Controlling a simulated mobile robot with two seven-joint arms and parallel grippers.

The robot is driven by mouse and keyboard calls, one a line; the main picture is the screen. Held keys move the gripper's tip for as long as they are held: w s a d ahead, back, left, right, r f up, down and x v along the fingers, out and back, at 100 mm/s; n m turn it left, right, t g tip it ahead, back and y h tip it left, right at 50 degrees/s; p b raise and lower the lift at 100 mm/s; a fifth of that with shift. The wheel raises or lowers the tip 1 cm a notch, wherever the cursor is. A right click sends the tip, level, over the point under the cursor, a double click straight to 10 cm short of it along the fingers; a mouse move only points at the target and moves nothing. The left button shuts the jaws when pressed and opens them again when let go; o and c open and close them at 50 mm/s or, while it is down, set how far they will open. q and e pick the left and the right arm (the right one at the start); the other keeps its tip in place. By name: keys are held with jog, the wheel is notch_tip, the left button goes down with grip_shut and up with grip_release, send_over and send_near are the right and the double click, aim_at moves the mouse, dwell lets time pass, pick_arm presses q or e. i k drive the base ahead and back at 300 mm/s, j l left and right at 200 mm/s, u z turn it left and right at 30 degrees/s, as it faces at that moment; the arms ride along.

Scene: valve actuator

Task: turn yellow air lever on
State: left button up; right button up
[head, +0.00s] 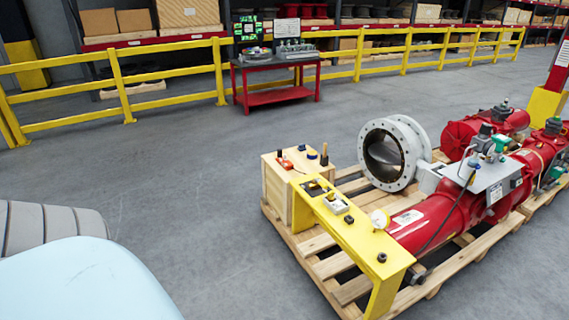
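The red valve actuator (433,217) lies on a wooden pallet (328,264) at the right. A yellow bracket (357,240) stands along its near left end. Small fittings sit on top of the bracket: a dark one (315,187), a light box (335,204) and a round white gauge (379,219). The dark fitting has a small yellowish part on it, too small to tell whether it is the air lever or how it is set. Neither gripper is in view.
A wooden box (276,189) with small red, blue and dark parts on top stands at the pallet's left corner. A round white flanged valve (414,143) is behind the bracket. A red table (274,64) and yellow railings (170,75) are farther back. The floor left of the pallet is clear.

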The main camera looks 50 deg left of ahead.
aim_at(321, 183)
jog(key=u, duration=1.3)
jog(key=i+j, duration=0.2)
jog(key=i, duration=0.35)
jog(key=i+j, duration=0.2)
jog(key=i, duration=0.3)
jog(key=i+j, duration=0.2)
jog(key=i, duration=0.35)
